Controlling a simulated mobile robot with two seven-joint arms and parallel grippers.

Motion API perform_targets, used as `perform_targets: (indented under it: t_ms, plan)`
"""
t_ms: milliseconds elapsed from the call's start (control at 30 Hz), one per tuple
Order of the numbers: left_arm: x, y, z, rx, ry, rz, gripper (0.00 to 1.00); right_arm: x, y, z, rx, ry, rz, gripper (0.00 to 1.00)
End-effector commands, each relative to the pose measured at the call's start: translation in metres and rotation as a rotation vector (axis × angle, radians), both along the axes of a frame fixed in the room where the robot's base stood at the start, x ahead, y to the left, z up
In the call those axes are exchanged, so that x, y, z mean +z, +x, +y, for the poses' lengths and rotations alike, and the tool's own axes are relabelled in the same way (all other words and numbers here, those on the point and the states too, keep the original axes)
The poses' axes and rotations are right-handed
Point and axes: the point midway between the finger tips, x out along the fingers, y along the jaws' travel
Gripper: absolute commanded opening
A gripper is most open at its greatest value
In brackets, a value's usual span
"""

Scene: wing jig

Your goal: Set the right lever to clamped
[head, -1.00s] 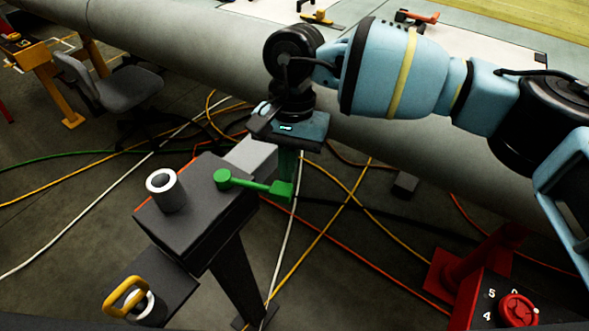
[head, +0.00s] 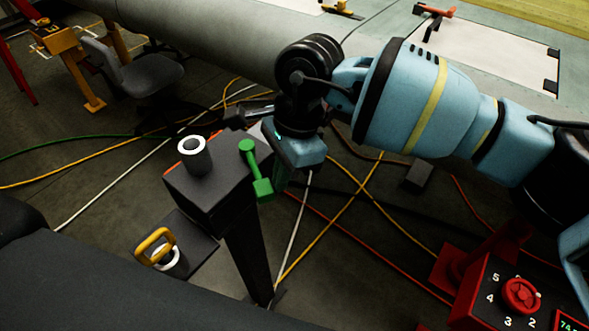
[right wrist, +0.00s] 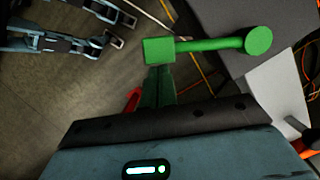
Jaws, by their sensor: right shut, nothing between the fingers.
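The bright green lever (head: 255,168) sits on a dark grey box on a post. Its round end (head: 247,146) is over the box top and its square block end (head: 263,188) points toward me, past the box edge. The right wrist view shows the lever (right wrist: 208,45) lying across, block end at left, round end at right. My right gripper (head: 283,180) points down just right of the block end. Its fingers are shut with nothing between them, close beside the block (right wrist: 158,50); I cannot tell whether they touch.
A white ring-topped cylinder (head: 195,155) stands on the box. A yellow handle (head: 155,247) is on a lower shelf. A red box with a red dial (head: 520,295) stands at lower right. Cables cross the floor, and a grey chair (head: 130,70) stands at upper left.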

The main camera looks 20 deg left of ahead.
Motion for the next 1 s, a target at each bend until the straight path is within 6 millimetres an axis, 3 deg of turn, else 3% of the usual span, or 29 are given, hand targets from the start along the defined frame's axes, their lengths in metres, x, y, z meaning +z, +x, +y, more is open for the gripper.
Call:
perform_targets:
  t_ms: [1000]
  plan:
    - [0.0016, -0.0016, 0.0, -0.001, -0.001, 0.0, 0.0, -0.0001, -0.0071, 0.0072, 0.006, 0.002, 0.002, 0.0]
